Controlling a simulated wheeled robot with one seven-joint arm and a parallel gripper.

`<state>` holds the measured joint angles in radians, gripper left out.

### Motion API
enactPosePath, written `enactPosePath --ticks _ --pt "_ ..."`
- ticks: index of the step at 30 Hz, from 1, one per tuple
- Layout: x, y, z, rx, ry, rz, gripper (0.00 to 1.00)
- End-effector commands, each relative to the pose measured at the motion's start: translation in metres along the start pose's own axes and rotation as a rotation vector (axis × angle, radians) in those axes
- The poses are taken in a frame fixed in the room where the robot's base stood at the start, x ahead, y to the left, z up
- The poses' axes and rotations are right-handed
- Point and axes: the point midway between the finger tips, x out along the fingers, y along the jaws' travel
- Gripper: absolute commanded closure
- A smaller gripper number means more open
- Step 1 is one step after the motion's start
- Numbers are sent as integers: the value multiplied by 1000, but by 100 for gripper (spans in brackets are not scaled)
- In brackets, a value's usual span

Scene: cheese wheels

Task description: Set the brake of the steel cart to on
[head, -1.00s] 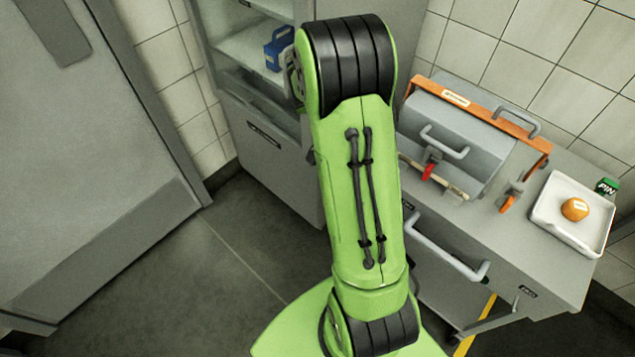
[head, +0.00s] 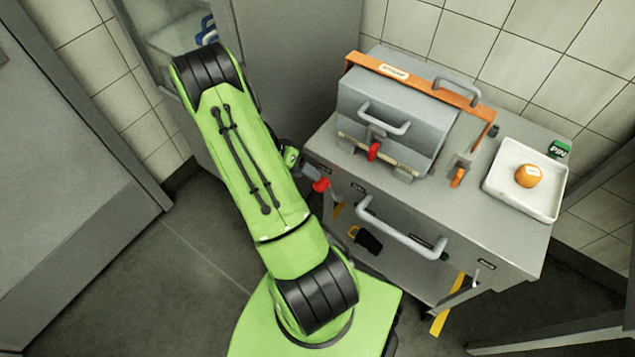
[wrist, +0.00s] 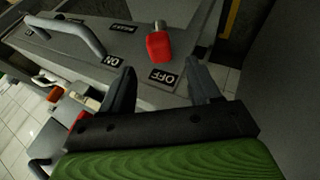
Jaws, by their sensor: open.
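The steel cart (head: 480,225) stands at the right in the head view. Its red brake lever (head: 320,185) sticks out at its left front corner, beside my arm. In the wrist view, the red lever (wrist: 158,46) lies just beyond my fingers, its red end by the OFF label (wrist: 163,77). The ON label (wrist: 112,61) is to the left of it. My gripper (wrist: 160,90) is open and empty, with one finger on each side of the OFF label in the picture. The lever is apart from both fingers.
A grey lidded box (head: 390,125) with an orange bar sits on the cart. A white tray (head: 497,187) holds an orange item (head: 528,175), with a green PIN block (head: 559,149) behind. A cart handle (head: 400,232) juts from the front. A tall cabinet (head: 290,60) stands behind my arm.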

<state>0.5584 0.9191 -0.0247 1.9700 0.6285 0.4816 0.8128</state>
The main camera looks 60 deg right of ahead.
Motion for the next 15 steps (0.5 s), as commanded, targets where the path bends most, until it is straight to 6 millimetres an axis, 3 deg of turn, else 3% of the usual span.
enactPosePath --ticks 1,6,10,15 --pt "16 0 1 1 -3 4 38" --pt "52 -1 1 0 -2 2 38" --pt "67 -1 0 0 -1 0 38" --pt "70 0 0 -1 1 -2 38"
